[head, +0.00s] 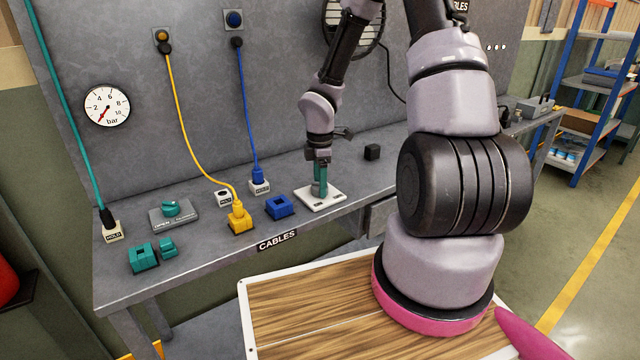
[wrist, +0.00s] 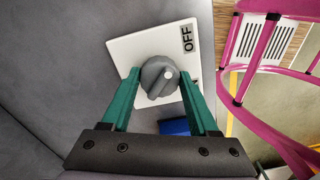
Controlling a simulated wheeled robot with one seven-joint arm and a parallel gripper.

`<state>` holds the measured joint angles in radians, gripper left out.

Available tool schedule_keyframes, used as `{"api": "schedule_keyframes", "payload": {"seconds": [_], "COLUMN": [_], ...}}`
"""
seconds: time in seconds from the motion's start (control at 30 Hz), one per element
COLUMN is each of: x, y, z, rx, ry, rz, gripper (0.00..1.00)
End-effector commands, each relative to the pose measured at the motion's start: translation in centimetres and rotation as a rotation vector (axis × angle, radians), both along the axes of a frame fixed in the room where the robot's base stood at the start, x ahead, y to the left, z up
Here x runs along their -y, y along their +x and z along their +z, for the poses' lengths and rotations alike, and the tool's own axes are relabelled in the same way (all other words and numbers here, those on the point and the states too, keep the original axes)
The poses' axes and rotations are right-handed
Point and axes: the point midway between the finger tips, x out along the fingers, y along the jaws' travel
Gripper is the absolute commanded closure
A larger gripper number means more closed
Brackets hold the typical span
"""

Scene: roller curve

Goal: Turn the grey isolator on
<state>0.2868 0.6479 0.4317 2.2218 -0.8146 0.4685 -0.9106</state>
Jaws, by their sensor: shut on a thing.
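The grey isolator is a round grey knob (wrist: 155,82) on a white plate (wrist: 128,48), lying on the bench. The plate also shows in the head view (head: 335,197). The knob has a raised grip bar with a white dot on its right side. An OFF label (wrist: 187,39) is at the plate's top right; another label at its right edge is mostly hidden by a finger. My gripper (wrist: 160,74) points down over the plate, its teal fingers shut on the knob from both sides. In the head view, my gripper (head: 319,184) hides most of the knob.
A blue block (head: 280,207) and a yellow plug (head: 239,217) stand left of the plate. A teal-knobbed valve (head: 172,212) and teal blocks (head: 144,257) are farther left. Yellow and blue cables hang behind.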

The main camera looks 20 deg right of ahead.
Motion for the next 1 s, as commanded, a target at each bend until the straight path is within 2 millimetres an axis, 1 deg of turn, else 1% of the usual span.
{"api": "schedule_keyframes", "payload": {"seconds": [0.17, 0.37, 0.57, 1.0], "x": [-0.01, -0.02, -0.04, -0.07], "y": [0.02, 0.01, 0.0, -0.01], "z": [0.04, 0.05, 0.04, 0.08], "rx": [0.001, 0.001, 0.001, 0.002], "ry": [0.0, -0.001, -0.001, 0.0], "rz": [-0.03, -0.13, -0.295, -0.714], "gripper": [0.95, 0.95, 0.95, 0.95]}}
